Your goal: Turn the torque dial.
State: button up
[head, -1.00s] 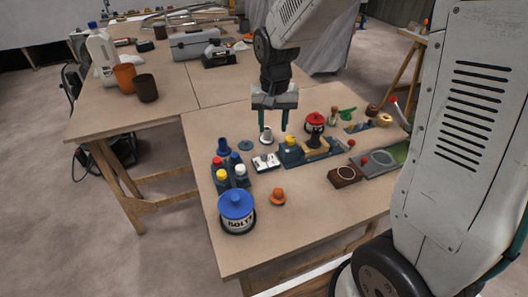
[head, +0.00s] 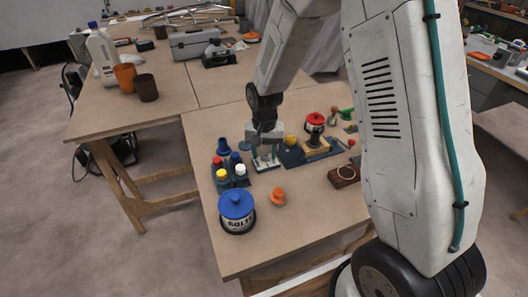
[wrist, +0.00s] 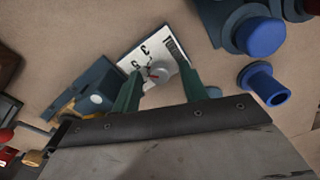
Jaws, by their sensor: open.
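The torque dial shows in the wrist view as a white plate (wrist: 140,52) with black markings, a grey round knob (wrist: 159,73) and a small red mark on it. In the head view the plate lies on the near table, mostly hidden by my gripper (head: 265,161). My gripper also shows in the wrist view (wrist: 161,78), with its two green fingers apart, one on each side of the knob. The gripper is open. Whether the fingers touch the knob, I cannot tell.
Several small bottles with coloured caps (head: 222,175) stand close left of the dial. A blue-lidded jar (head: 236,212) and an orange knob (head: 278,197) are nearer the front. A dark block with a yellow knob (head: 291,150) sits close on the right. Bare tabletop lies in front.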

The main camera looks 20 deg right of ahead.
grip_shut()
jog(key=shift+n, duration=0.3)
jog(key=n, duration=0.4)
jog(key=shift+n, duration=2.2)
grip_release()
